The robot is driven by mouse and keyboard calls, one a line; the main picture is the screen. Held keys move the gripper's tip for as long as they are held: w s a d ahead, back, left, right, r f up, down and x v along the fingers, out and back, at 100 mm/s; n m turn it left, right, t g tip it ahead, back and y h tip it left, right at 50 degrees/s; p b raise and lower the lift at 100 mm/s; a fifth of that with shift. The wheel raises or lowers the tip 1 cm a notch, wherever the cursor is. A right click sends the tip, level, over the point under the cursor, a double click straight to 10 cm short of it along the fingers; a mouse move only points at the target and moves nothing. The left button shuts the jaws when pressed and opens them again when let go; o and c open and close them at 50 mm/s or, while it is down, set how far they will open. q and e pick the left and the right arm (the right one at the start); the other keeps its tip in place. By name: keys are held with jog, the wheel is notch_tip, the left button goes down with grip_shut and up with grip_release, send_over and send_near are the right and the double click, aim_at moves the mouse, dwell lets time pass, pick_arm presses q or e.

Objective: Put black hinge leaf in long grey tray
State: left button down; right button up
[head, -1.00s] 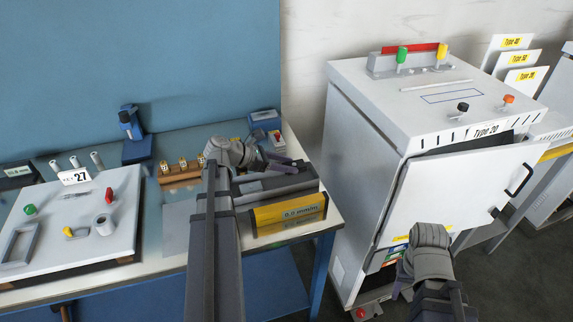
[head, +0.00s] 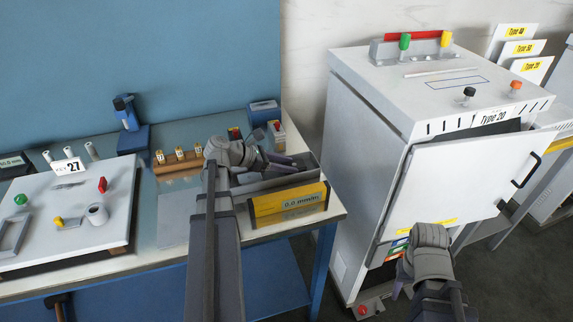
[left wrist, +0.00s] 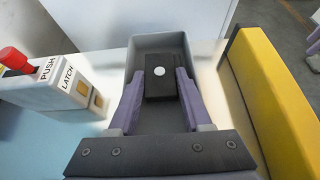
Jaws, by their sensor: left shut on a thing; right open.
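The black hinge leaf (left wrist: 161,76), a small dark block with a white round spot, is between the two purple fingers of my left gripper (left wrist: 160,85) in the left wrist view. The gripper is shut on it. Leaf and fingertips lie over the long grey tray (left wrist: 157,42), within its walls as seen; I cannot tell if the leaf touches the floor. In the head view the tray (head: 307,171) lies behind the yellow box, and my left gripper (head: 288,161) reaches over it; the leaf is not clear there. My right gripper (head: 398,290) is low before the cabinet, open.
The yellow box (head: 289,203) stands along the tray's near side; it also shows in the left wrist view (left wrist: 265,95). A push-latch box (left wrist: 70,85) with a red button is left of the tray. A white cabinet (head: 360,150) stands right of the table, its door ajar.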

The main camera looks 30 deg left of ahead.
pick_arm(q)
jog(key=shift+f+b, duration=0.45)
jog(key=shift+f, duration=0.1)
jog(key=shift+c, duration=1.3)
grip_release()
jog(key=shift+s+a+r+p, duration=0.3)
jog(key=shift+r+p, duration=0.05)
jog(key=p+v, duration=0.3)
jog(key=v, duration=0.3)
jog(key=shift+s+a+r, duration=0.1)
jog(key=shift+s+a, duration=0.15)
jog(key=shift+s, duration=0.1)
